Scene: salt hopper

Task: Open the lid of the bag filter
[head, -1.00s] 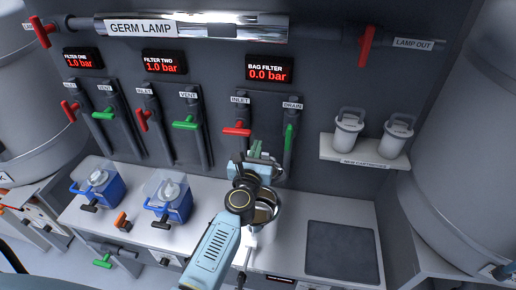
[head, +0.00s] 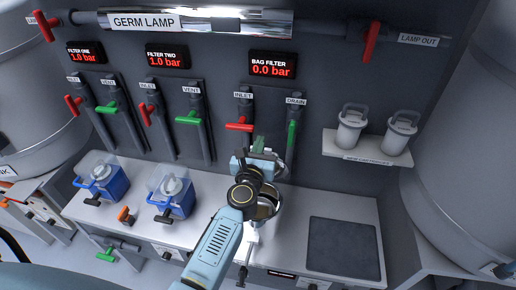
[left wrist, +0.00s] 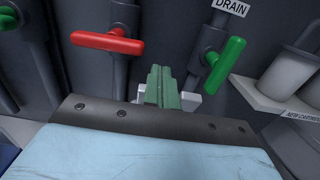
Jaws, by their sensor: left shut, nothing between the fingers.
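The bag filter (head: 268,204) is a shiny round steel vessel on the bench, below the bag filter display (head: 280,67), which reads 0.0 bar. My left arm and wrist cover much of it, and I cannot make out its lid clearly. My left gripper (head: 258,145) is above and behind the vessel, near the dark back panel. Its green fingers, also in the left wrist view (left wrist: 162,88), are together with nothing between them. The red inlet handle (head: 239,127) is just left of the fingers and the green drain handle (head: 292,132) to their right. My right gripper is not in view.
Two blue filter housings (head: 104,178) with clear covers stand on the bench at left. A shelf (head: 366,151) with two white cartridges is at right. A dark square mat (head: 344,247) lies bare on the bench right of the bag filter.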

